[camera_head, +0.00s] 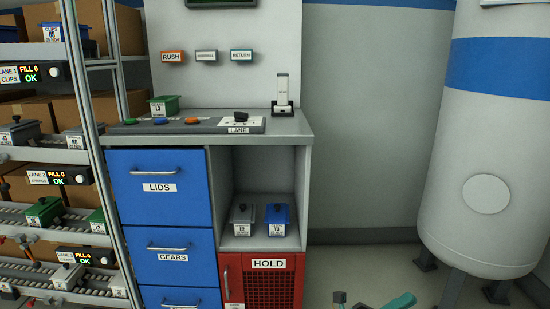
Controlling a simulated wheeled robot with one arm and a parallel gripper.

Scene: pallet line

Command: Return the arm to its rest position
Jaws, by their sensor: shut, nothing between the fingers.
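Only small teal and dark parts of my arm show at the bottom edge, right of the red HOLD cabinet, in front of the floor. Most of the arm lies below the picture. I cannot make out my gripper or its fingers here. No task object shows close to these arm parts.
A grey workbench (293,128) has blue drawers (160,211) and a red HOLD door (263,291). Two small lidded boxes, grey (243,218) and blue (277,217), stand in its open cubby. Shelving (84,140) is on the left, a white tank (490,150) on the right.

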